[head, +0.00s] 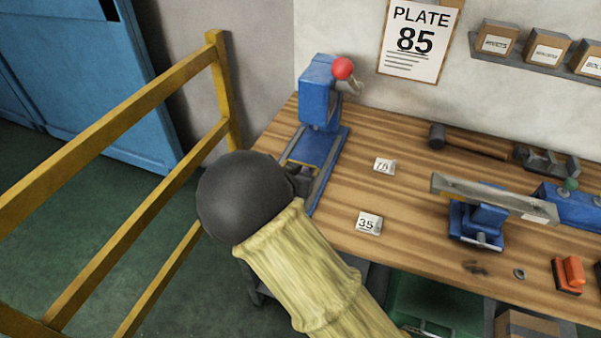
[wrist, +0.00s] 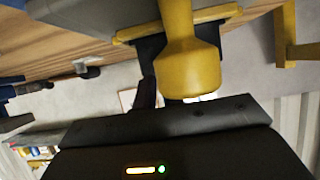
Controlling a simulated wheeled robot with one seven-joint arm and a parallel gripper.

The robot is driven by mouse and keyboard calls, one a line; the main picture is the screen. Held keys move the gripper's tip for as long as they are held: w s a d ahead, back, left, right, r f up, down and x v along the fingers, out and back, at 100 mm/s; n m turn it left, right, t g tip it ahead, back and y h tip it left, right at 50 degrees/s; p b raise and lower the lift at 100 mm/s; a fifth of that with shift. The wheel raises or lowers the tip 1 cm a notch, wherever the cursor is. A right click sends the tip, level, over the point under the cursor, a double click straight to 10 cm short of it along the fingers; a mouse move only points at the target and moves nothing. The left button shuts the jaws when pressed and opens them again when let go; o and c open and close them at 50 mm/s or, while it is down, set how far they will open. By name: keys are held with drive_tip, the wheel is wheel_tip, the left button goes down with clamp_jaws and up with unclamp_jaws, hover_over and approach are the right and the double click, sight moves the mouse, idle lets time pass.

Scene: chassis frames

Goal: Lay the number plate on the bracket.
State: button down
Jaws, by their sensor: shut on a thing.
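My gripper (wrist: 185,75) is at the front of the blue press (head: 318,100), mostly hidden behind my dark wrist in the head view. In the wrist view its jaws are around a yellow knob-ended handle (wrist: 192,60) that joins a yellow strip on a grey edge. Small white plates lie on the bench: one reads 35 (head: 368,223), and another's number (head: 384,166) is hard to read. A long grey bar, apparently the bracket (head: 480,193), rests across a blue vise (head: 478,222). No plate reading 85 is seen.
A wall sign (head: 418,40) reads PLATE 85. A hammer (head: 465,140), a second blue fixture (head: 565,205) and an orange-and-black object (head: 569,273) stand on the bench (head: 400,260). A yellow railing (head: 140,165) is at left.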

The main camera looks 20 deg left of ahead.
drive_tip(key=c, duration=1.5)
unclamp_jaws()
drive_tip(key=shift+r, duration=0.15)
drive_tip(key=v, duration=1.2)
drive_tip(key=shift+p, duration=0.4)
